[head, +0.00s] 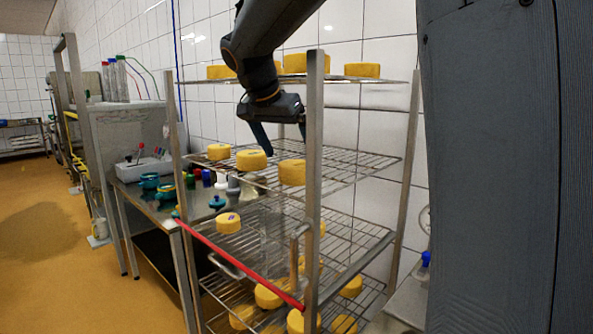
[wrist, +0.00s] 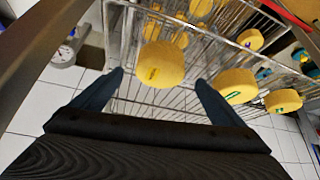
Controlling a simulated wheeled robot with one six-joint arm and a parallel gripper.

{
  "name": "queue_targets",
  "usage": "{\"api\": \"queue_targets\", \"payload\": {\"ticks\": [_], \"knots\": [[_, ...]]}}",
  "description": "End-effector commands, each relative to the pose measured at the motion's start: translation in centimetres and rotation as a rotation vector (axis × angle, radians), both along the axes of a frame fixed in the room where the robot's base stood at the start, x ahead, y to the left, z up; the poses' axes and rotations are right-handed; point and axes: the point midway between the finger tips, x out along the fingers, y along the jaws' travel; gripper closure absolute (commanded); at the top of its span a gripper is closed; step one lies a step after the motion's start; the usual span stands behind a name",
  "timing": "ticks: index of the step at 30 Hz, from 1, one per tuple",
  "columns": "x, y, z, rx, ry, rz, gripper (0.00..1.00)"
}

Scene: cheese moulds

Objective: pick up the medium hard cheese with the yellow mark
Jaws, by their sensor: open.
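The cheese with the yellow mark (wrist: 160,65) is a round yellow block in the wrist view, just beyond and between my fingertips, touching neither as far as I can see. In the head view it appears to be the right-hand cheese (head: 292,173) on the middle wire shelf, partly behind the rack post; its mark is not readable there. My gripper (wrist: 159,79) is open and empty, pointing down above this shelf in the head view (head: 284,146). Two cheeses with green marks, one nearer (wrist: 238,86) and one farther (wrist: 283,101), sit to its right in the wrist view.
The front rack post (head: 314,190) stands close to the cheese and my gripper. More cheeses lie on the top shelf (head: 392,80) and lower shelves. A red bar (head: 240,266) crosses the rack's front. A steel table (head: 150,207) with coloured items stands left.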

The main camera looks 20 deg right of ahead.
Motion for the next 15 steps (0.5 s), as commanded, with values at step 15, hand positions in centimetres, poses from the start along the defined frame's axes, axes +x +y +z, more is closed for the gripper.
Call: {"api": "queue_targets", "payload": {"ticks": [15], "knots": [[1.8, -2.8, -4.6, 0.000, 0.003, 0.002, 0.06]]}}
